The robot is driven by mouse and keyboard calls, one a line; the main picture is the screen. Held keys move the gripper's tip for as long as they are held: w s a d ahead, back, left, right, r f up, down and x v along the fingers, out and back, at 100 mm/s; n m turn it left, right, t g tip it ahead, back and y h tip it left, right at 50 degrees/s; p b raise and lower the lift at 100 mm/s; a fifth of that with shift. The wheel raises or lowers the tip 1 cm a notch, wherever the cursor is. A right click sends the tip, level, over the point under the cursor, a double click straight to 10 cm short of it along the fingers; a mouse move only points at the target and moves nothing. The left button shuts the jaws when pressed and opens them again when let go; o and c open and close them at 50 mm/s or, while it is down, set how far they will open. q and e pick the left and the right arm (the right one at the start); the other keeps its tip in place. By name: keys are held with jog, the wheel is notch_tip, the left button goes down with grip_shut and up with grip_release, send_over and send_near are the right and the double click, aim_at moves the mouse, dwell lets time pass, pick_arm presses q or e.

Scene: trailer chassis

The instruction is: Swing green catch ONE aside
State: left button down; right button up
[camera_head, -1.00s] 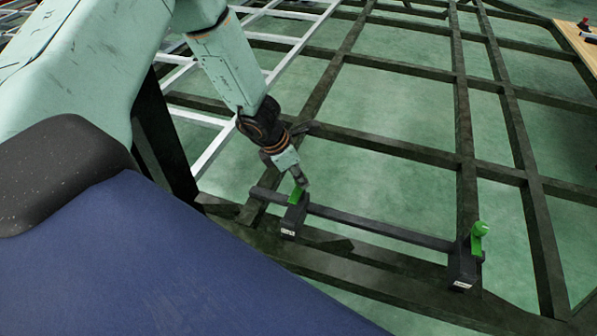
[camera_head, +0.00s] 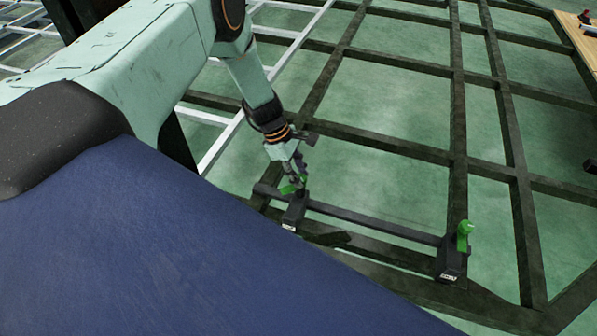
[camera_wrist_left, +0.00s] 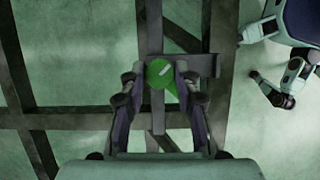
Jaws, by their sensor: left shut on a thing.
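A green catch (camera_head: 289,188) sits on a black block at the left end of a dark bar. My left gripper (camera_head: 297,176) is on it from above, and the catch leans to the left. In the left wrist view the round green head (camera_wrist_left: 160,73) of the catch lies between the two fingers of my left gripper (camera_wrist_left: 159,82), which is shut on it. A second green catch (camera_head: 464,230) stands upright on another black block at the bar's right end. The block labels are too small to read, so the pictures do not show which number each catch has.
The dark bar (camera_head: 375,225) spans the two blocks on a chassis frame of dark beams (camera_head: 385,142), with open gaps over green floor. White rails (camera_head: 222,142) lie behind my left arm. A wooden board (camera_head: 583,38) with small items is at the top right.

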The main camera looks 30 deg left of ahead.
pick_arm(q)
jog(key=m+g+b, duration=0.1)
jog(key=m, duration=0.1)
jog(key=m+b, duration=0.1)
jog(key=m, duration=0.1)
jog(key=shift+w+f+m+g, duration=0.1)
jog(key=shift+w+m+g, duration=0.05)
jog(key=shift+m+g, duration=0.2)
jog(key=shift+d+m+g+b, duration=0.1)
jog(key=shift+m+g+b, duration=0.85)
jog(key=shift+m, duration=1)
jog(key=shift+y, duration=0.3)
jog(key=shift+m, duration=0.3)
jog(key=c, duration=1)
grip_release()
jog(key=v, duration=1.2)
